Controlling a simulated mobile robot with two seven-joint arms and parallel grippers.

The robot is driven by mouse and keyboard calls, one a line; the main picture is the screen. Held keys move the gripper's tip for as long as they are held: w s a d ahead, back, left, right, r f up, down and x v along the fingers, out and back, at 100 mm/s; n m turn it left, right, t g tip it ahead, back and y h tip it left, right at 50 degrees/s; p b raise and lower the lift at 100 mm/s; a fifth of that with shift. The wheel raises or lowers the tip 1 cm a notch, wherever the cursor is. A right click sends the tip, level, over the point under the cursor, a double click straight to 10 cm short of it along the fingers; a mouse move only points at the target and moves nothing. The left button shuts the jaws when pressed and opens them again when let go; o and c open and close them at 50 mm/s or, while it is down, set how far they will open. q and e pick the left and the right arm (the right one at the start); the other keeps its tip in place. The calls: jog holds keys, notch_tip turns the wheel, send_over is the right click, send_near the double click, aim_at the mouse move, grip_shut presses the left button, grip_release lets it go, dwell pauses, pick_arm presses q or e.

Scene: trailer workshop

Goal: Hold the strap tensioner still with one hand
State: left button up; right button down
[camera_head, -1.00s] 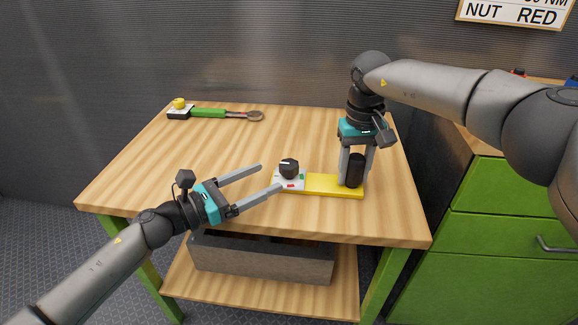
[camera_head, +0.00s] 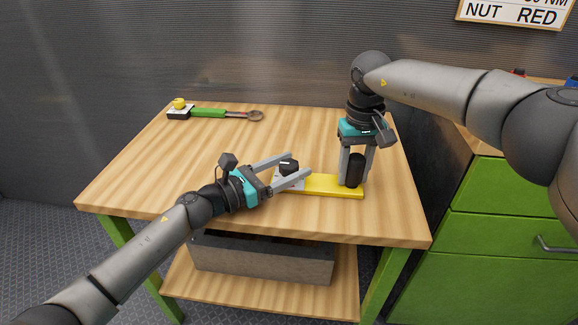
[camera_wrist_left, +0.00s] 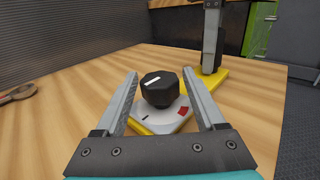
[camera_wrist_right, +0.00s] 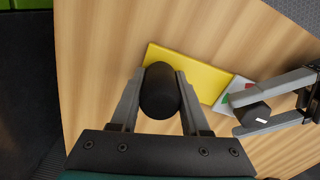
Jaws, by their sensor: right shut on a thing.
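The strap tensioner has a yellow base (camera_head: 335,187) lying on the wooden table, a black upright grip (camera_head: 355,170) at its right end and a black knob (camera_head: 289,167) on a white dial plate at its left end. My right gripper (camera_head: 356,178) points down and is shut on the black grip, also seen in the right wrist view (camera_wrist_right: 159,90). My left gripper (camera_head: 300,167) is open, low over the table, with its fingers on either side of the knob. In the left wrist view the knob (camera_wrist_left: 160,89) stands between and slightly beyond the fingertips, with a gap each side.
A green drawer cabinet (camera_head: 500,220) stands at right. A grey box (camera_head: 262,260) sits on the lower shelf. The table's middle is clear.

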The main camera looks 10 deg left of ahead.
pick_arm(q)
grip_shut()
dwell(0.3)
jog(key=shift+w+m+g+h, duration=0.1)
jog(key=shift+m+g+h, duration=0.4)
jog(key=shift+g, duration=0.1)
jog(key=shift+f+m+g+h, duration=0.1)
jog(key=shift+m+g+h, duration=0.65)
jog(key=shift+m+g, duration=0.5)
jog(key=shift+f+m+g+h, duration=0.1)
jog(key=shift+m+g+h, duration=0.7)
jog(key=shift+g, duration=0.85)
jog(key=shift+m+g, duration=0.25)
jog(key=shift+g, duration=0.05)
jog(key=shift+s+m+g, duration=0.2)
jog(key=shift+m+g, duration=0.2)
jog(key=shift+g, duration=0.2)
jog(key=shift+o, duration=1.2)
grip_release()
jog(key=shift+r, duration=0.15)
jog(key=shift+a, duration=0.1)
